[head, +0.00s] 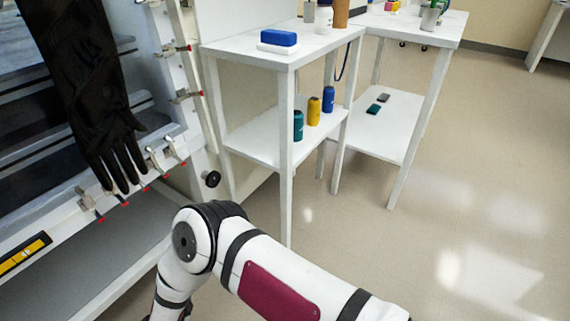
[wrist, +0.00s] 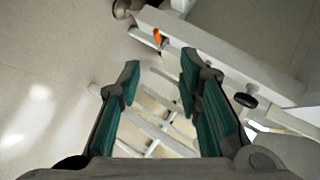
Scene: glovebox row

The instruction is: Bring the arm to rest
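My gripper (wrist: 160,75) shows in the wrist view with its two green-padded fingers spread apart. Nothing is between the fingers; behind them are white frame bars and pale floor. In the head view my white arm with a dark red panel bends at the bottom centre and reaches toward the lower right. My gripper is outside the head view.
A glovebox with a hanging black glove (head: 100,95) stands at the left. A white two-level table (head: 262,155) stands close beyond my arm, holding a blue block (head: 278,38) and several bottles. Another white table (head: 395,140) is behind it. Floor at the right is clear.

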